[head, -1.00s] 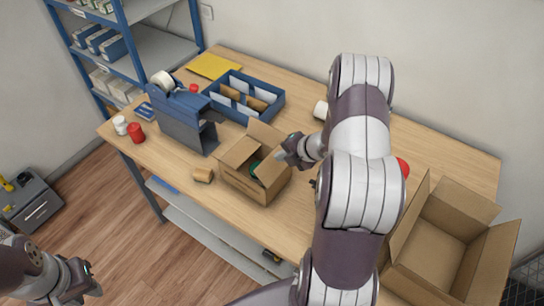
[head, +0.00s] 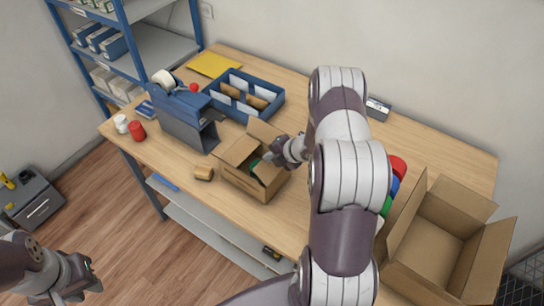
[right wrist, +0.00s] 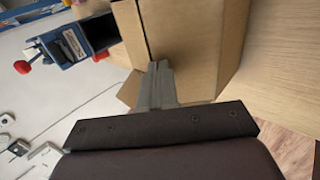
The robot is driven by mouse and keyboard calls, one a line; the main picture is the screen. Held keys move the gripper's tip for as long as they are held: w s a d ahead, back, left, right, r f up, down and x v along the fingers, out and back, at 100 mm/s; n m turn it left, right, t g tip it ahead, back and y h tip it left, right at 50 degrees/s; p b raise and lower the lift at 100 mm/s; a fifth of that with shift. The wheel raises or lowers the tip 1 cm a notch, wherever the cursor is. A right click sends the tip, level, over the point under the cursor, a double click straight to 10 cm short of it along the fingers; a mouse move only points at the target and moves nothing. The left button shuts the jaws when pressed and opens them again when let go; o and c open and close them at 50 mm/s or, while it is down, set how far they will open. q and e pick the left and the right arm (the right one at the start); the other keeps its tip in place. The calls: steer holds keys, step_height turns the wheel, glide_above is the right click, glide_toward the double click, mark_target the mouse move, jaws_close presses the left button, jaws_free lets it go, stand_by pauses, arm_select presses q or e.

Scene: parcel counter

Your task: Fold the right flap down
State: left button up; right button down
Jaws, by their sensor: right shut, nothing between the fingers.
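A small open carton (head: 250,185) stands on the table with a green item (head: 256,166) inside. Its back flap (head: 262,134) stands up and its left flap (head: 238,150) slants outward. My right gripper (head: 274,160) is shut and empty at the carton's right side, over the opening. It hides much of that side, so I cannot tell the right flap's angle. In the right wrist view the shut fingers (right wrist: 157,82) are close against a cardboard panel (right wrist: 195,45); I cannot tell whether they touch. My left gripper (head: 82,281) hangs low, away from the table; its jaws are unclear.
A blue tape dispenser (head: 185,120) and a blue divided tray (head: 245,97) stand behind and left of the carton.

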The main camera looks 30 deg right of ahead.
steer(key=shift+b+x, duration=1.4)
steer(key=shift+x, duration=0.3)
steer(key=shift+b+x, duration=0.7)
steer(key=shift+x, duration=0.05)
steer(key=shift+w, duration=0.25)
steer(key=shift+s, duration=0.1)
